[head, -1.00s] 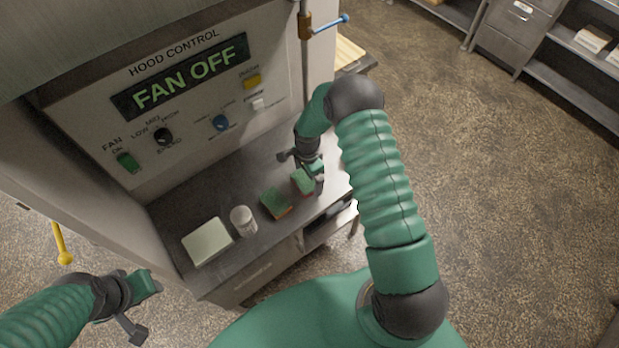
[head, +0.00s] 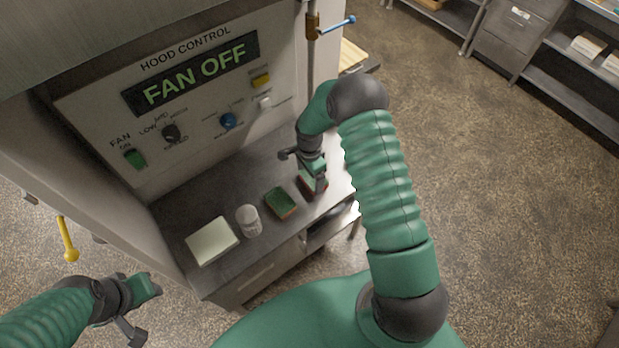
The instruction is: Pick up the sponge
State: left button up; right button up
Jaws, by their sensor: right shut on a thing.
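Two green-topped sponges with reddish undersides are on the grey counter. The left sponge (head: 281,203) lies flat and fully in view. The right sponge (head: 306,187) is largely hidden behind my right gripper. My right gripper (head: 317,184) reaches down from above and is shut on this right sponge, at or just above the counter; I cannot tell if it still touches. My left gripper (head: 143,308) is at the lower left, open and empty, well away from the counter, with its fingers apart.
A white jar (head: 248,221) and a pale square block (head: 212,241) stand left of the sponges on the counter (head: 180,208). The hood control panel (head: 200,100) rises behind, reading FAN OFF. A pipe with a blue-handled valve (head: 335,26) is at the panel's right.

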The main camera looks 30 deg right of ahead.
notch_tip(320, 180, up, 2)
jog(key=shift+w+r+b, duration=0.1)
jog(key=shift+r+b, duration=0.05)
jog(key=shift+b, duration=0.5)
jog(key=s+a+b, duration=0.1)
jog(key=s+a, duration=0.2)
jog(key=s+a+r+b, duration=0.1)
jog(key=s+a, duration=0.3)
jog(key=s+a+b, duration=0.2)
jog(key=s+a, duration=0.1)
jog(key=s, duration=0.1)
jog(key=shift+a+r, duration=0.25)
jog(key=shift+a, duration=0.15)
jog(key=shift+s+a+r, duration=0.15)
jog(key=shift+s+a, duration=0.15)
jog(key=shift+s, duration=0.1)
jog(key=shift+d, duration=0.1)
